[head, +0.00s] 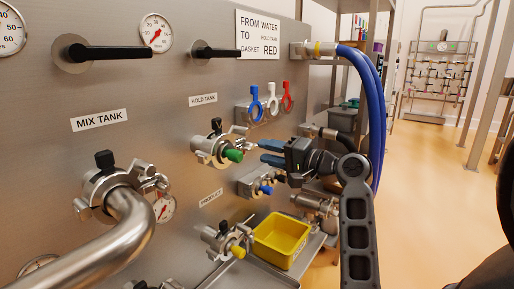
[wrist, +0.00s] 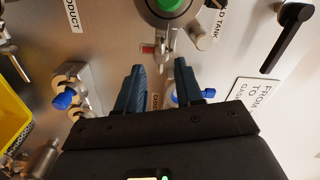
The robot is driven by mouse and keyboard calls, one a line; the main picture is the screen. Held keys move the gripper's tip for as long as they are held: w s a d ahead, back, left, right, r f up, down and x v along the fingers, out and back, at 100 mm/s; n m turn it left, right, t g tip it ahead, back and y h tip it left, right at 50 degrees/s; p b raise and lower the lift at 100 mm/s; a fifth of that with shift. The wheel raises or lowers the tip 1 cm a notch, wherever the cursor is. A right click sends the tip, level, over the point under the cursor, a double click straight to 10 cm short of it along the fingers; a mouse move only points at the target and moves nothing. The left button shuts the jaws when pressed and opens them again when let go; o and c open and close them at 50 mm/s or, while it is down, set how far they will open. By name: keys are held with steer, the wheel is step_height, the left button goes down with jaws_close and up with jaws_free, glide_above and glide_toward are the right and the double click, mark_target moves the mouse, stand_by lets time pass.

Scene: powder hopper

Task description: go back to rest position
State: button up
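My gripper (head: 264,152) is in front of the steel panel, just right of the green-capped HOLD TANK port (head: 233,155). In the wrist view, its two blue-grey fingers (wrist: 160,70) are apart, with nothing held between them. The green cap (wrist: 167,4) shows at the top edge there, beyond the fingertips. Part of the panel right of the HOLD TANK port is hidden behind my gripper and arm in the head view. No marked rest position is visible.
Blue, white and red gaskets (head: 271,103) hang on a rack above my gripper. Blue hoses (head: 372,90) curve down close behind my arm. A yellow bin (head: 281,240) sits below. A thick MIX TANK pipe (head: 128,225) juts out at left. Open floor (head: 425,190) lies at right.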

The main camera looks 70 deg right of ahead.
steer(key=shift+v, duration=1.85)
steer(key=s+a+f+n+g+p, duration=0.15)
steer(key=a+f+n+g, duration=0.3)
steer(key=a+f, duration=1.35)
steer(key=s+a+r+n+t+y, duration=0.1)
steer(key=s+a+r+n+y, duration=0.1)
steer(key=s+a+n, duration=0.4)
steer(key=s+a+r+n+y+p, duration=0.1)
steer(key=s+a+n, duration=0.6)
steer(key=a, duration=0.7)
steer(key=shift+s+r+t+y, duration=0.35)
steer(key=shift+s+r+y, duration=0.2)
steer(key=shift+s, duration=0.65)
